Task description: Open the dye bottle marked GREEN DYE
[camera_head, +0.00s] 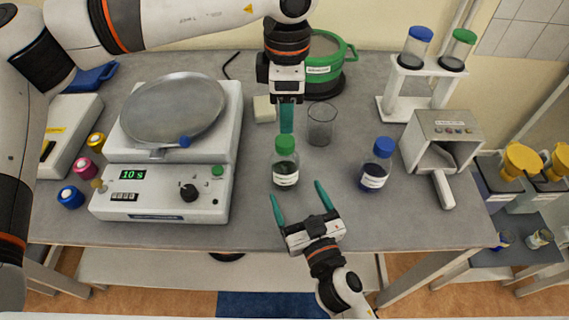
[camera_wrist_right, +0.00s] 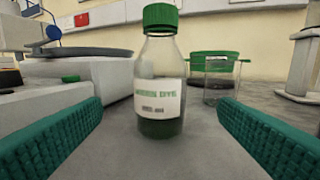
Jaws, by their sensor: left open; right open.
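The green dye bottle (camera_head: 285,168) stands upright on the bench, clear glass with dark green liquid low inside and a green cap (camera_head: 285,145) on it. In the right wrist view the bottle (camera_wrist_right: 160,95) is centred, its white label reading GREEN DYE, with its cap (camera_wrist_right: 160,17) on top. My right gripper (camera_head: 298,190) is open in front of the bottle; its teal fingers point toward it, one to each side, with nothing between the tips. My left gripper (camera_head: 286,130) points down just above and behind the cap; its fingers overlap in the head view, and contact cannot be told.
A blue-capped bottle (camera_head: 376,168) stands to the right and a glass beaker (camera_head: 320,126) behind. A machine with a round plate (camera_head: 160,190) fills the left. A white scoop box (camera_head: 443,140) and a tube stand (camera_head: 415,90) are at right.

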